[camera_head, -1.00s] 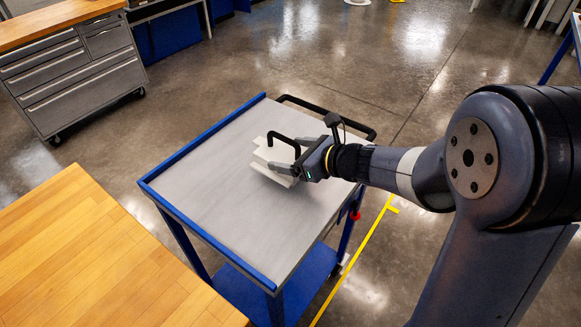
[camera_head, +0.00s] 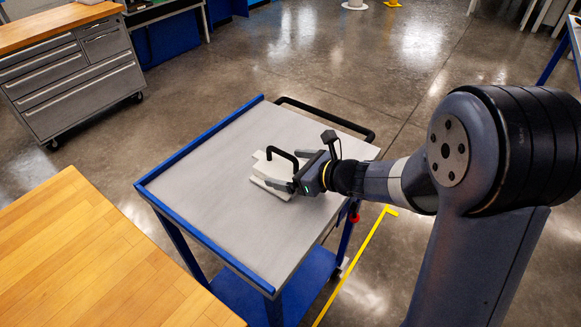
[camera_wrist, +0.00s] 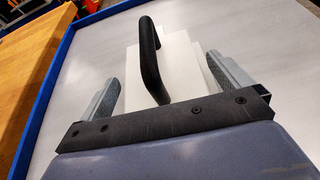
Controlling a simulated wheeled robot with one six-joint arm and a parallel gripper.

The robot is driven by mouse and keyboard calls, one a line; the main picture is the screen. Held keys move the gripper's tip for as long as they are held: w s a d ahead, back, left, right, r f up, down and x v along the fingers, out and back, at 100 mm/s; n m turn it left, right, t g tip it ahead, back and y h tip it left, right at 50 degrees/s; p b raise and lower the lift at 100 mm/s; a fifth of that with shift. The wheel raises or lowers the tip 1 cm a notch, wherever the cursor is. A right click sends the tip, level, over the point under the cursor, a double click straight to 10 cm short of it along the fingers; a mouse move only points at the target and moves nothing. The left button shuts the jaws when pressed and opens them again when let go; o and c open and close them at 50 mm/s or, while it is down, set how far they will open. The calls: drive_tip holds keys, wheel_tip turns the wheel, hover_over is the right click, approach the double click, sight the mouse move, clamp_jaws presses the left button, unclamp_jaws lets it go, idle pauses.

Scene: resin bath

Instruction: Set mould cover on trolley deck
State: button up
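The mould cover is a white stepped block (camera_head: 265,170) with a black arched handle (camera_head: 283,151). It lies on the grey trolley deck (camera_head: 215,205), towards the far right part, and looks flat. My gripper (camera_head: 289,168) is open at the cover's right side, its fingers spread. In the wrist view the cover (camera_wrist: 181,62) and its handle (camera_wrist: 149,62) show between the two separated fingers of my gripper (camera_wrist: 163,75). The handle looks clear of both fingers. The cover's near part is hidden behind the gripper body.
The trolley has a raised blue rim (camera_head: 205,246) and a black push handle (camera_head: 350,124) at the far end. A wooden bench top (camera_head: 90,265) stands close at the lower left. A grey drawer cabinet (camera_head: 75,75) stands behind. The deck left of the cover is clear.

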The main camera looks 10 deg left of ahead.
drive_tip(key=shift+r, duration=0.2)
drive_tip(key=shift+d+r, duration=0.15)
drive_tip(key=shift+d, duration=0.2)
drive_tip(key=p+v, duration=0.1)
drive_tip(key=v, duration=1)
drive_tip(key=shift+s, duration=0.2)
idle(0.6)
